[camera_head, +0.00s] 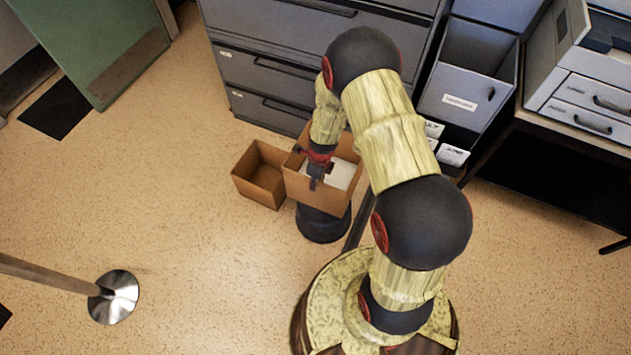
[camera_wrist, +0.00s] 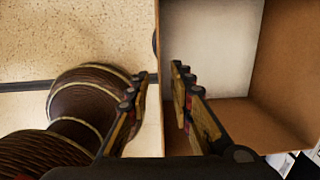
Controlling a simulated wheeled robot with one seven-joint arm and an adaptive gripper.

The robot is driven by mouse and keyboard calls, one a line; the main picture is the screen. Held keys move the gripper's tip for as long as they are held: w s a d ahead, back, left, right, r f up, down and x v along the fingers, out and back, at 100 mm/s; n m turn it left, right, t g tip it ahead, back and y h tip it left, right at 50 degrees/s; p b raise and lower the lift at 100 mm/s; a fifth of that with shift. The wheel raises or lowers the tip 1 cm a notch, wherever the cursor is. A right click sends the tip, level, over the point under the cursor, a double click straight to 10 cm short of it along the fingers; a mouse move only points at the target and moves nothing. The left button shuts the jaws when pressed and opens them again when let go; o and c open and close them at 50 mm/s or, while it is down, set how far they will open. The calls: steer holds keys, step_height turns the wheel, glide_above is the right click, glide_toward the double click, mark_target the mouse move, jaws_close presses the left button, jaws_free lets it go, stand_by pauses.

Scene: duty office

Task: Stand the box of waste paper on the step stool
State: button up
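The box of waste paper (camera_head: 315,194) is an open brown carton with white paper (camera_head: 342,175) inside. It looks upright and sits over a dark round step stool (camera_head: 322,227), whose top it hides; contact between them cannot be seen. My gripper (camera_head: 316,177) is at the box's near left wall, pointing down. In the wrist view my gripper (camera_wrist: 160,80) has its fingers apart, one on each side of the box wall (camera_wrist: 163,130), with visible gaps. The white paper also shows in the wrist view (camera_wrist: 208,45).
An empty brown box (camera_head: 262,178) stands on the floor just left of the stool. Grey drawer cabinets (camera_head: 270,75) are behind, and a grey file bin (camera_head: 462,97) is to the right. A post base (camera_head: 114,297) stands front left.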

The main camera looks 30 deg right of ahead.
steer(key=s+a+r+n+t+p, duration=0.2)
steer(key=r+n, duration=0.5)
steer(key=r, duration=1.2)
steer(key=s+a+r+n+p, duration=0.25)
steer(key=r+n, duration=0.45)
steer(key=r, duration=1.3)
steer(key=s+a+r+n+t, duration=0.2)
steer(key=s+a+r+n, duration=0.2)
steer(key=s+r+n, duration=0.9)
steer(key=shift+s+r+n+t+h+p, duration=0.3)
steer(key=shift+s+r+n+p, duration=0.15)
steer(key=shift+s+n, duration=0.4)
